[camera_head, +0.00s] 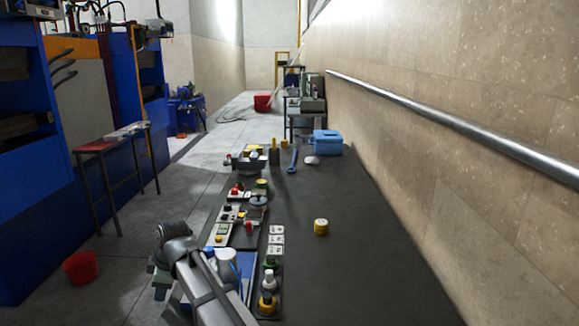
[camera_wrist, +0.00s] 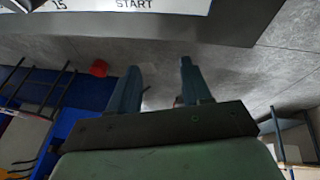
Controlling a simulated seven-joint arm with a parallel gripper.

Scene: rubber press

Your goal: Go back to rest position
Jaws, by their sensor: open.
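My gripper (camera_wrist: 159,66) is open in the wrist view, with its two blue-grey fingers apart and nothing between them. A grey panel edge with a white label (camera_wrist: 130,4) reading "START" spans the top of that view, beyond the fingertips. The fingers cannot be made out clearly there. My arm hides part of the near left side of the table.
Control boxes with buttons (camera_head: 222,234) line the table's left edge. A yellow round piece (camera_head: 321,227) stands alone mid-table. A blue box (camera_head: 327,142) and blue wrench (camera_head: 293,160) lie farther back. A wall with a metal rail (camera_head: 430,115) bounds the right. The table's near right is clear.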

